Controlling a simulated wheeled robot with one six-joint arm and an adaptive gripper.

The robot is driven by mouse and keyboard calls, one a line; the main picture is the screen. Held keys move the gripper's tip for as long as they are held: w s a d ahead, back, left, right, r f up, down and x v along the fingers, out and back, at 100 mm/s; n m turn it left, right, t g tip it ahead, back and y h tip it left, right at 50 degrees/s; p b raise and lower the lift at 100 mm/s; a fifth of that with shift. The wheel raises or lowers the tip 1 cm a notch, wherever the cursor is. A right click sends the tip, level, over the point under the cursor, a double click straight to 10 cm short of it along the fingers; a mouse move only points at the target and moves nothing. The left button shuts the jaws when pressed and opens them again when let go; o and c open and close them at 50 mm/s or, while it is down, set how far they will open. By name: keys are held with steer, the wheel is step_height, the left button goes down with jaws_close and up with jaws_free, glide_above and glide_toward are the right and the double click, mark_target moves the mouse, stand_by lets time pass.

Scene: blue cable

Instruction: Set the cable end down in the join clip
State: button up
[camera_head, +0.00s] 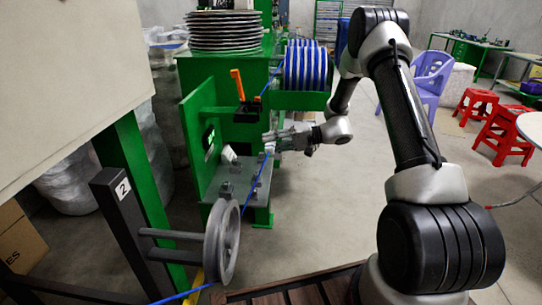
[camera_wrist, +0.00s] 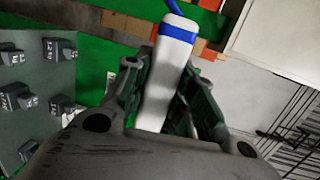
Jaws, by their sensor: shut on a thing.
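My gripper (camera_head: 268,142) is shut on the cable end, a white piece with a blue band (camera_wrist: 160,85), seen in the wrist view between the two fingers. The blue cable (camera_wrist: 186,6) leaves its far end. In the head view the blue cable (camera_head: 261,174) runs from the grey wheel up to my gripper. My gripper is above the right side of a grey plate (camera_head: 237,178), clear of its surface. Several small dark clips (camera_wrist: 59,48) stand on the plate at the left of the wrist view, apart from the cable end. I cannot tell which is the join clip.
A grey wheel (camera_head: 222,242) stands in front of the plate. A green upright panel (camera_head: 200,140) borders the plate's left. An orange-handled tool (camera_head: 237,85) and a blue cable reel (camera_head: 304,68) are behind. Open floor lies to the right of the plate.

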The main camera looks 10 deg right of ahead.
steer(key=w+d+r, duration=0.1)
steer(key=w+r, duration=0.2)
steer(key=r, duration=1.1)
steer(key=shift+w+r, duration=0.15)
steer(key=shift+r, duration=0.2)
steer(key=shift+d, duration=0.1)
steer(key=w+d, duration=0.4)
steer(key=w, duration=0.9)
steer(key=shift+d, duration=0.2)
steer(key=shift+f, duration=0.1)
